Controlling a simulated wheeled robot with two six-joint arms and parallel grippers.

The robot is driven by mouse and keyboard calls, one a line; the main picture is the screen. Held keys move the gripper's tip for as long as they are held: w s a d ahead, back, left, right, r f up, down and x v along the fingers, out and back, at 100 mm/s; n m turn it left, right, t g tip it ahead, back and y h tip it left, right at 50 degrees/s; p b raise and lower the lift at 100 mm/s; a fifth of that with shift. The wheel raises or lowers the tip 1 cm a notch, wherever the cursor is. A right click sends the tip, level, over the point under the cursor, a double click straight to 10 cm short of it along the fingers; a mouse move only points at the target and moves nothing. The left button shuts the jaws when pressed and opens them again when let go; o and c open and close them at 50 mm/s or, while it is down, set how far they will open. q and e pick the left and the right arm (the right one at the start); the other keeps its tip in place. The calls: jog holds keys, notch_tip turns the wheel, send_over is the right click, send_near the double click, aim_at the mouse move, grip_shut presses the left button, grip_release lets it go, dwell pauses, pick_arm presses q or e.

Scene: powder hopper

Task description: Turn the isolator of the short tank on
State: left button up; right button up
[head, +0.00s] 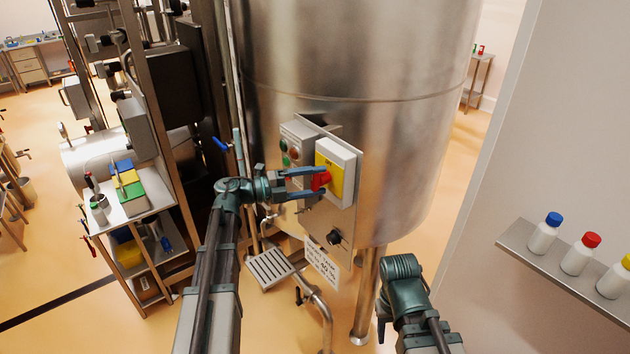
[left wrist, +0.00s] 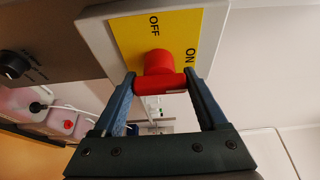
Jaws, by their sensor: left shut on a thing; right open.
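The isolator on the metal tank (head: 350,60) is a yellow plate (head: 336,181) in a pale grey box, with a red knob (head: 320,181). My left gripper (head: 321,182) is shut on the red knob. In the left wrist view the yellow plate (left wrist: 188,38) shows OFF at the upper left and ON at the right. There the red knob (left wrist: 158,64) sits between the two blue fingertips. I cannot tell for sure which mark the knob points at. My right gripper (head: 383,322) is low at the tank's foot, away from the isolator, open and empty.
A control box with round buttons (head: 293,146) is just left of the isolator. A black dial (head: 334,238) and a white label (head: 322,262) are below it. A shelf with bottles (head: 567,265) stands at right. A shelved trolley (head: 135,205) is at left.

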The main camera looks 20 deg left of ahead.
pick_arm(q)
jog(key=o, duration=1.3)
jog(key=shift+a, duration=0.1)
jog(key=v, duration=1.3)
jog(key=shift+s+a, duration=0.15)
jog(key=shift+a, duration=0.15)
